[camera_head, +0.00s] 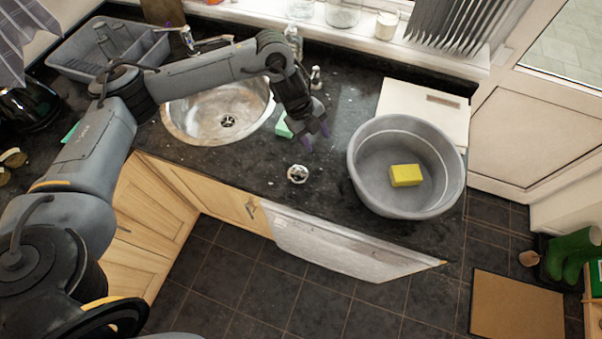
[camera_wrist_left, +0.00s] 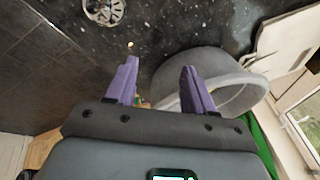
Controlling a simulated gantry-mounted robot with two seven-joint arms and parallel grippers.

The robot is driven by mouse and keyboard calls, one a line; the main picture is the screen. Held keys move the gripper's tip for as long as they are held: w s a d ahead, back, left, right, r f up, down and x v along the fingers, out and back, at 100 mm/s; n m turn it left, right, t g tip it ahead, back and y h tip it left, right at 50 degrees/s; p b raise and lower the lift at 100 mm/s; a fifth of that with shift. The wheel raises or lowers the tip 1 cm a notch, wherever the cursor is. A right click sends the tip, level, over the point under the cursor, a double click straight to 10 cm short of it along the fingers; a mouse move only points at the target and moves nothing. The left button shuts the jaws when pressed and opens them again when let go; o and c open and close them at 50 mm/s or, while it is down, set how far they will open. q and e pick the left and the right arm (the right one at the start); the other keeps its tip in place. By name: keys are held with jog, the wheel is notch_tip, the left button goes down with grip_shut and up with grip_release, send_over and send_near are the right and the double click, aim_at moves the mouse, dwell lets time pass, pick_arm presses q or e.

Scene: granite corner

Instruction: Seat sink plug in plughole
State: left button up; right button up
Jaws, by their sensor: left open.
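The sink plug (camera_head: 298,174), a small round chrome strainer, lies on the dark granite worktop right of the sink and left of the grey bowl. It also shows at the top left of the left wrist view (camera_wrist_left: 104,10). The plughole (camera_head: 228,121) shows in the bottom of the round steel sink (camera_head: 203,124), with nothing covering it. My left gripper (camera_head: 316,137) is above the worktop, behind and slightly right of the plug. Its purple fingers are apart and empty, as the left wrist view (camera_wrist_left: 161,80) also shows. My right gripper is not in view.
A grey bowl (camera_head: 361,165) with a yellow sponge (camera_head: 405,175) stands right of the plug. A green item (camera_head: 284,127) lies beside my left gripper. A tap (camera_head: 205,43) and bottle (camera_head: 293,42) stand behind. The worktop's front edge is close to the plug.

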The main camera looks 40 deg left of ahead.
pick_arm(q)
jog(key=s+a+f+g, duration=0.2)
jog(key=s+a+g, duration=0.1)
jog(key=s+a, duration=0.15)
jog(key=b, duration=0.1)
send_over(297, 170)
jog(key=a, duration=0.2)
jog(key=f, duration=0.4)
jog(key=shift+w+d+f, duration=0.15)
jog(key=shift+w, duration=0.25)
jog(key=p+x, duration=0.1)
jog(key=x, duration=0.3)
jog(key=shift+s+p, duration=0.15)
jog(key=shift+p, duration=0.2)
jog(key=shift+d+f, duration=0.1)
jog(key=shift+f, duration=0.5)
jog(key=shift+c, duration=0.3)
grip_shut()
